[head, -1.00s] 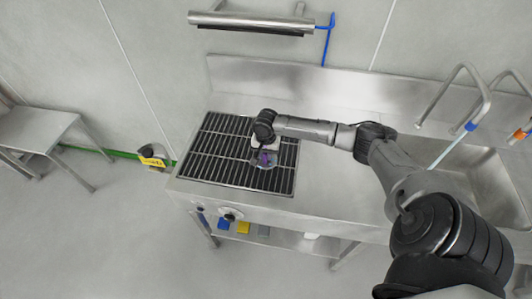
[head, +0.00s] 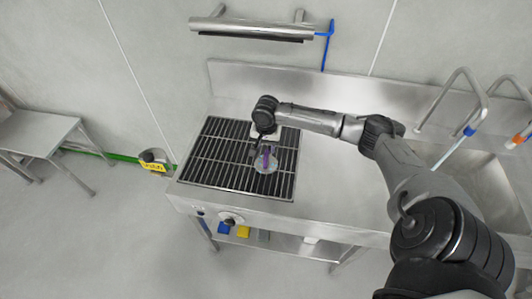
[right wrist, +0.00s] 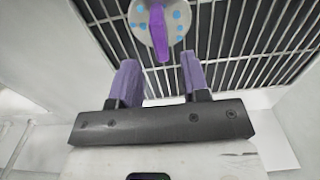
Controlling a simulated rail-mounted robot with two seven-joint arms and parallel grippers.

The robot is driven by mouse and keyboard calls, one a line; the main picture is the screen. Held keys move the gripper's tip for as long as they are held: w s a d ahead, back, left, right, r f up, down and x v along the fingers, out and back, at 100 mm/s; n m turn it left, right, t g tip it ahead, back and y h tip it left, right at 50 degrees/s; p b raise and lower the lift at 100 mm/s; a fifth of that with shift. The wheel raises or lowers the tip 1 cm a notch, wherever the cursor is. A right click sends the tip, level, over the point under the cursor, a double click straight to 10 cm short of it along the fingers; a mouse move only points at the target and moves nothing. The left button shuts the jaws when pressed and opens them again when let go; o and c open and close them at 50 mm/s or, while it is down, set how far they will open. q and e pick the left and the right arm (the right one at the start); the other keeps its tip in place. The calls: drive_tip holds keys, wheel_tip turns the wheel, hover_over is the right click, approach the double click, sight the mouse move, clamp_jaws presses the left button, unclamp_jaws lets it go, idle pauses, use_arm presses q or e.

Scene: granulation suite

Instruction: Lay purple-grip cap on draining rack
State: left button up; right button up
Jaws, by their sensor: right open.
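The cap is a pale round disc with blue dots and a purple grip (head: 266,161). It lies on the dark slatted draining rack (head: 215,160), right of the rack's middle, and it also shows at the top of the right wrist view (right wrist: 156,24). My right gripper (right wrist: 160,60) is open, with its two purple fingers apart and nothing between them. It is just back from the cap, and the purple grip points toward the gap between the fingers. In the head view the right gripper (head: 259,146) is small and partly hidden by its wrist. My left gripper is not in view.
The rack is set in a steel counter (head: 335,185) with a sink (head: 485,185) and taps at the right. A rail (head: 252,27) is on the wall behind. A side table (head: 30,135) stands at the left. Most of the rack is bare.

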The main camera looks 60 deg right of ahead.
sight(266, 155)
wheel_tip(266, 155, up, 4)
drive_tip(key=shift+r, duration=0.1)
drive_tip(key=s+a+f+n, duration=0.4)
drive_tip(key=a+f+n, duration=0.15)
drive_tip(key=a, duration=0.45)
drive_tip(key=s+a+f+n, duration=0.4)
drive_tip(key=a+f, duration=0.3)
drive_tip(key=a, duration=0.2)
drive_tip(key=s+a+r+n+t, duration=0.3)
drive_tip(key=s+a+n, duration=0.3)
drive_tip(key=s+a, duration=0.5)
drive_tip(key=s, duration=0.4)
drive_tip(key=shift+n+t, duration=0.3)
drive_tip(key=shift+n, duration=0.05)
drive_tip(key=shift+s+a, duration=0.1)
